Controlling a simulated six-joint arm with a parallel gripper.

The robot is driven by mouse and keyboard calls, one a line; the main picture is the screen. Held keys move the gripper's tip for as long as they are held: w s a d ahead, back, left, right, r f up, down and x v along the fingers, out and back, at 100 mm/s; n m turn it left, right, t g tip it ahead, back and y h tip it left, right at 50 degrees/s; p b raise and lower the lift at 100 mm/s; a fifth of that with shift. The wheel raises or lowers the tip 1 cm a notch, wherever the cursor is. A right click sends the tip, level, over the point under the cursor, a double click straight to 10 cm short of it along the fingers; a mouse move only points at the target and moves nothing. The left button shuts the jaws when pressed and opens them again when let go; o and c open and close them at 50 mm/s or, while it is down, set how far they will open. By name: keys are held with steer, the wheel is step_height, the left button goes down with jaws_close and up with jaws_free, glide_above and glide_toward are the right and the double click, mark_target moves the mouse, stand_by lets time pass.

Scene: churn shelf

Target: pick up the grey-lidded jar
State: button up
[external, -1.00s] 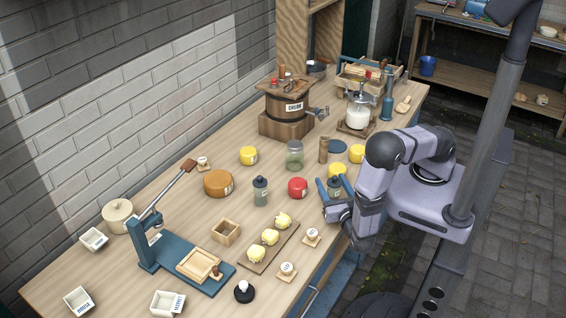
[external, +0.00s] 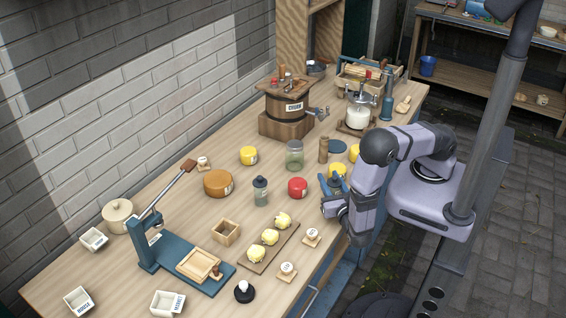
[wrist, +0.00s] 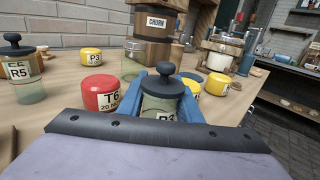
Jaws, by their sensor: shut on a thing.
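My gripper (wrist: 168,100) has blue fingers on both sides of a clear jar with a dark grey knobbed lid (wrist: 163,84), and it is shut on this jar. The jar's label is partly hidden by my wrist. In the external view my gripper (external: 334,187) is at the right edge of the table, with the dark lid between the fingers. I cannot tell whether the jar's base touches the table. A second grey-lidded jar (external: 261,191), labelled R5, stands apart to the left; it also shows in the wrist view (wrist: 27,88).
A red tin (external: 297,187) stands just left of my gripper. Yellow tins (external: 338,169) stand close behind. A glass jar (external: 295,155) and the churn (external: 287,105) are farther back. A board with butter pats (external: 270,238) lies in front.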

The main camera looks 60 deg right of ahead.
mark_target(334, 177)
steer(key=shift+r, duration=0.1)
step_height(334, 177, up, 10)
steer(key=b, duration=0.1)
stand_by(0.6)
steer(key=shift+f, duration=0.2)
steer(key=shift+f, duration=2.85)
steer(key=shift+f+p, duration=0.15)
steer(key=shift+p, duration=0.15)
steer(key=shift+f+p, duration=0.45)
steer(key=shift+f, duration=1.3)
steer(key=shift+f, duration=0.1)
